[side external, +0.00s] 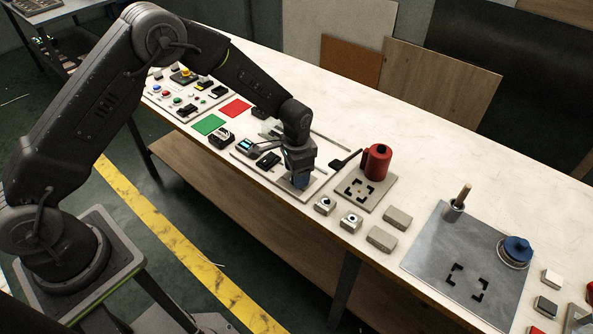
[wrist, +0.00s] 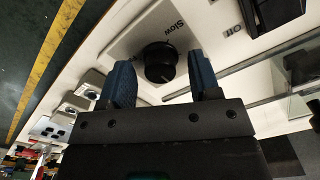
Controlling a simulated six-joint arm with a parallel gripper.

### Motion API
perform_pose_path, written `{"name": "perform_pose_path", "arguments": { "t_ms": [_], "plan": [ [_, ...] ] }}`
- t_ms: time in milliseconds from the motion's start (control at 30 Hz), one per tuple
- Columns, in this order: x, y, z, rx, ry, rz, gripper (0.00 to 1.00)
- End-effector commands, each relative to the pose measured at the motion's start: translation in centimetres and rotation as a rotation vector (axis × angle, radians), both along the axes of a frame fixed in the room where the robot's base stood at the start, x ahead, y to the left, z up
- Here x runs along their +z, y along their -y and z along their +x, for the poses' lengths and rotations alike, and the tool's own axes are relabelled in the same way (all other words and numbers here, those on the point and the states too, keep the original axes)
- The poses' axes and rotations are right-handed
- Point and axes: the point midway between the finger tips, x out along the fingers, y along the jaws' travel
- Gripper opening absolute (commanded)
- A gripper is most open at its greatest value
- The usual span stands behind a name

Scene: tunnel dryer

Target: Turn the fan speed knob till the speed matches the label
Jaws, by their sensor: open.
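The fan speed knob (wrist: 160,60) is black and round, on a pale plate (wrist: 128,38) with the word "Slow" (wrist: 173,28) printed beside it in the wrist view. My gripper (wrist: 159,66) is open, with one blue-padded finger on each side of the knob. I cannot tell whether either finger touches it. In the side view my gripper (side external: 300,184) points down over the right end of a control panel (side external: 262,177), and it hides the knob there. Any pointer mark and the other speed words are not readable.
An "Off" marking (wrist: 232,30) and a dark part (wrist: 272,14) lie beside the knob plate. A red canister (side external: 377,162) stands on a plate to the right of my gripper.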

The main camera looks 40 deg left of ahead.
Motion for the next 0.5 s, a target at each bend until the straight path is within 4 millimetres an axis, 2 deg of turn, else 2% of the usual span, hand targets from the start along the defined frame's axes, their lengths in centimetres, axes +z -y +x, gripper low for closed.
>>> {"name": "perform_pose_path", "arguments": {
  "t_ms": [167, 267, 500],
  "plan": [
    [1.1, 0.0, 0.1, 0.000, 0.002, 0.000, 0.57],
    [2.7, 0.0, 0.1, 0.000, 0.004, 0.000, 0.57],
    [8.2, 0.0, 0.1, 0.000, 0.005, -0.001, 0.57]
  ]
}}
